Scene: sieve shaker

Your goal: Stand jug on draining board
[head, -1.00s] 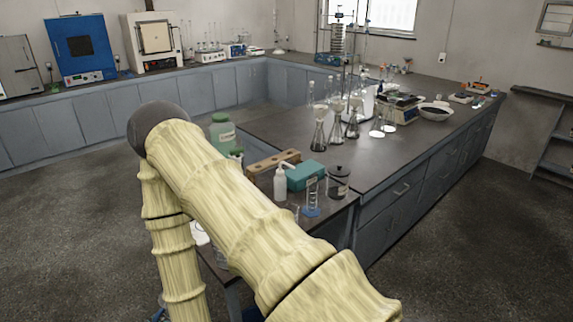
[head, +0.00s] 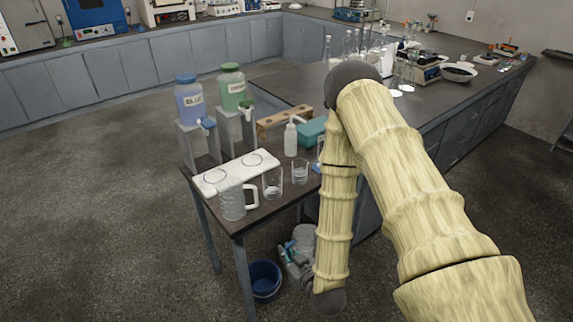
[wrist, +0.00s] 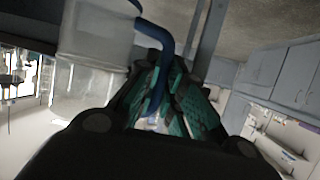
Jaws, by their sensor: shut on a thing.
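In the wrist view a clear jug (wrist: 92,75) with a blue handle (wrist: 170,38) fills the upper left. My gripper's teal-padded fingers (wrist: 172,100) are closed around that handle. In the head view my gripper (head: 290,254) is low beside the bench, below the top, and the greyish held jug (head: 304,236) shows partly behind my arm. Its tilt is hard to tell. A white board (head: 233,176) with two ring marks lies on the bench; I cannot tell if it is the draining board. Another clear jug (head: 232,202) with a white handle stands at its near edge.
Two glass beakers (head: 272,184) stand right of that jug. Dispensers labelled blue (head: 189,103) and green (head: 232,88) stand behind the board. A wash bottle (head: 290,140) and teal box (head: 312,131) are further back. A blue bucket (head: 264,280) is on the floor. Open floor lies left.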

